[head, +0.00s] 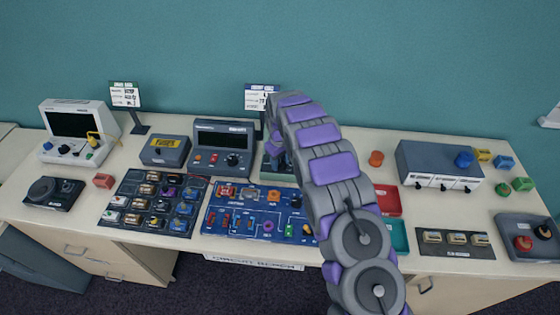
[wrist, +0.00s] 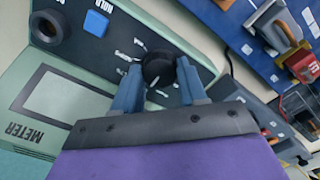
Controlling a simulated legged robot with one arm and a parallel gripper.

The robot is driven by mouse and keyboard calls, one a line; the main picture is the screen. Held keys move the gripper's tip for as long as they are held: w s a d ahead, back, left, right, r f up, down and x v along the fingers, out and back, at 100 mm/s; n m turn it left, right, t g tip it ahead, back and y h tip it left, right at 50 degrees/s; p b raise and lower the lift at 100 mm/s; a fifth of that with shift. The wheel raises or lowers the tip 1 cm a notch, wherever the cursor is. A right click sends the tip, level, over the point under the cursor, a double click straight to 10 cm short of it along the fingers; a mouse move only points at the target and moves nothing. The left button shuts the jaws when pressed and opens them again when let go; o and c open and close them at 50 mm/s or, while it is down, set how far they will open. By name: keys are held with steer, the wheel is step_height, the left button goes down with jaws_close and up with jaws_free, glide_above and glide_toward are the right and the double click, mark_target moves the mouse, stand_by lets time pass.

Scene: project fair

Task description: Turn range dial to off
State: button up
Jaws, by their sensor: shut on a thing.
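The meter (wrist: 55,120) is a pale green device with a dark face, a grey display, a blue HOLD button (wrist: 96,23) and a round black socket. Its black range dial (wrist: 158,68) sits on the dark face, with white labels around it. My gripper (wrist: 157,76) has its two blue-grey fingers on either side of the dial, shut on it. A white mark shows on the dial, but I cannot read which label it points to. In the head view my arm covers most of the meter (head: 275,178), and my gripper is hidden behind it.
A blue circuit board (head: 225,222) lies in front of the meter; its edge also shows close by in the wrist view (wrist: 235,35). A grey bench device (head: 222,160) stands to the left. Red and teal trays (head: 388,200) lie to the right.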

steer(key=shift+w, duration=0.1)
steer(key=o, duration=1.1)
steer(key=shift+a, duration=0.1)
steer(key=shift+c, duration=0.2)
step_height(320, 180, up, 17)
steer(key=p, duration=0.1)
steer(key=shift+r, duration=0.15)
